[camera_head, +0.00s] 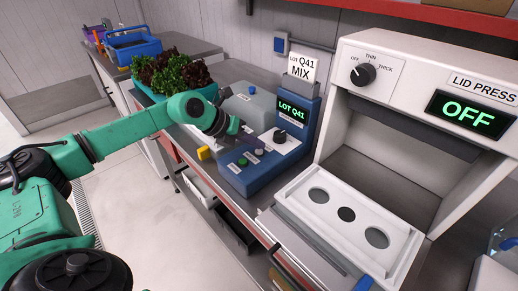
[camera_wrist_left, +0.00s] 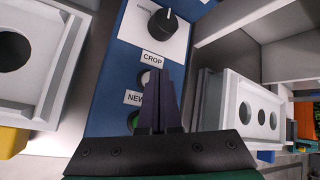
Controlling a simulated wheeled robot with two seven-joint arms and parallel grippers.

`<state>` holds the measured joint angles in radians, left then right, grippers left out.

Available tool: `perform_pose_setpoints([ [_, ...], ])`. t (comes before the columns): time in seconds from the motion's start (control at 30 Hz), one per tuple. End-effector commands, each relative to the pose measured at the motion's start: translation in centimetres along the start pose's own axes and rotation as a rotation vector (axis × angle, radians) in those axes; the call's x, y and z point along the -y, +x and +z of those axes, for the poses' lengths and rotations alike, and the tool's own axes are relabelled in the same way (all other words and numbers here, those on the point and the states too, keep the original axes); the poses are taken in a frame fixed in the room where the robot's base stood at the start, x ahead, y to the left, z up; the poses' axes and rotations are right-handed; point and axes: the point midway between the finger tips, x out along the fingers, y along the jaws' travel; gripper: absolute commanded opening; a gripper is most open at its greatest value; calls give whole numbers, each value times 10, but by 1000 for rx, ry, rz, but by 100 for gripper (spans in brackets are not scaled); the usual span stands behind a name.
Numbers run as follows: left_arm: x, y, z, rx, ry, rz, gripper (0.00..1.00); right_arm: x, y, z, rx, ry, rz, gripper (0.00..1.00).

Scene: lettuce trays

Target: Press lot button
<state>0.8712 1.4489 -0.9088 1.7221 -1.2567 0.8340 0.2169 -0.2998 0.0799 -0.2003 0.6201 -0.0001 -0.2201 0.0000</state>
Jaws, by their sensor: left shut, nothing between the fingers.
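The blue lot console (camera_head: 262,172) stands on the bench in the head view. Its display (camera_head: 292,111) reads LOT Q41, and a dark knob (camera_head: 280,136) sits below it. A green button (camera_head: 243,162) and a second, greyish button (camera_head: 258,152) are on its sloped front. In the left wrist view the label CROP (camera_wrist_left: 152,57) and a label starting NEW (camera_wrist_left: 133,98) show; the green button (camera_wrist_left: 135,120) is partly hidden. My left gripper (camera_wrist_left: 167,75) is shut and empty, its tips over the console beside the CROP label. I cannot tell whether they touch it. My right gripper is out of view.
The lid press (camera_head: 425,90), its display reading OFF, stands right of the console with a white holed plate (camera_head: 358,258). A teal tray of lettuce (camera_head: 143,92) is at the back left. A grey box (camera_head: 250,104) stands behind my left gripper.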

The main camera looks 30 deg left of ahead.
Motion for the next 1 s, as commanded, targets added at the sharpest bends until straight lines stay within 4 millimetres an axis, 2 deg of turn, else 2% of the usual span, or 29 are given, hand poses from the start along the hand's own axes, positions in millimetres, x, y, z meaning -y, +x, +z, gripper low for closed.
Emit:
perform_pose_setpoints([
  [0.07, 3, -5, 3, 0, 0, 0, 0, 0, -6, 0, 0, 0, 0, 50],
  [0.43, 5, -6, 5, 1, 0, 0, 0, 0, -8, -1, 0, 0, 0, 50],
  [0.9, 29, -39, 29, 1, 0, -1, 0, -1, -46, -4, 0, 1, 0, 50],
  [1.0, 30, -41, 30, 1, 0, -1, 0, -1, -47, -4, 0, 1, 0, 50],
])
